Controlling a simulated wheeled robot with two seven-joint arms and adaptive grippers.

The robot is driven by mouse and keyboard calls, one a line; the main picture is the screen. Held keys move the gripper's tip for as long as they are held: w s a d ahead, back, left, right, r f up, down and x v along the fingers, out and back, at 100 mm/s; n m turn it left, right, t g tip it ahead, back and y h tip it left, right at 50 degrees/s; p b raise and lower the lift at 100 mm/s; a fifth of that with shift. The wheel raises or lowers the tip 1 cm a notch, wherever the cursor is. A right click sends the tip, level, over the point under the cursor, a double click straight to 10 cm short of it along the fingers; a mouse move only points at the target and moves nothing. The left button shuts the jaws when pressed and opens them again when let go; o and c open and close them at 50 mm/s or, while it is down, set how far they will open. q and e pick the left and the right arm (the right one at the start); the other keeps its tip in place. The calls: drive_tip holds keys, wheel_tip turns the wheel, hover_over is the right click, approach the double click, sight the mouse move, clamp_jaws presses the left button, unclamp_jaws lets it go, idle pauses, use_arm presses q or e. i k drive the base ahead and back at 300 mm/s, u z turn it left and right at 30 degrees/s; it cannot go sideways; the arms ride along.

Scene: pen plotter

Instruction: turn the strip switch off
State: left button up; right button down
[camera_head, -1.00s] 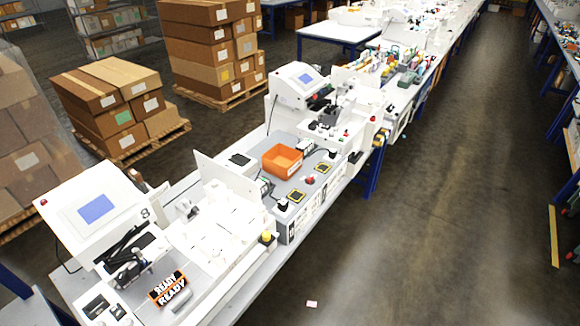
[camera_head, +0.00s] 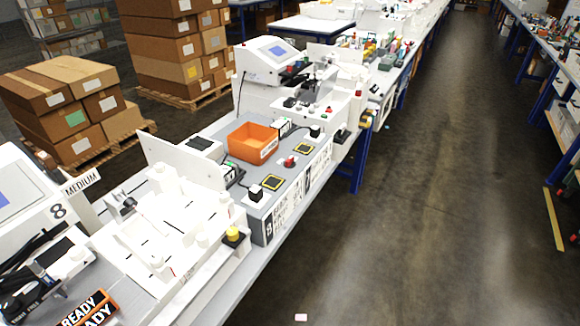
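A grey workstation panel (camera_head: 215,133) sits mid-bench. It carries an orange bin (camera_head: 252,142), a red round button (camera_head: 290,162) and yellow-bordered square pads (camera_head: 271,183). A small dark device with green parts (camera_head: 233,173) stands at the panel's left edge; it may be the power strip, but I cannot make out a switch or its position. A white block with a dark top (camera_head: 255,195) stands at the near corner. Neither of my grippers is in view.
A white machine (camera_head: 150,235) with a yellow knob (camera_head: 233,235) fills the near bench. A white machine with a screen (camera_head: 268,60) stands behind the panel. Stacked cartons (camera_head: 65,105) are at the left. The floor aisle (camera_head: 430,200) to the right is mostly clear.

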sight(289, 163)
drive_tip(key=u, duration=0.55)
drive_tip(key=k, duration=1.3)
drive_tip(key=z, duration=0.2)
drive_tip(key=i, duration=0.6)
drive_tip(key=z, duration=0.9)
drive_tip(key=i, duration=1.4)
drive_tip(key=u, duration=1.15)
drive_tip(key=i, duration=0.55)
drive_tip(key=u, duration=0.65)
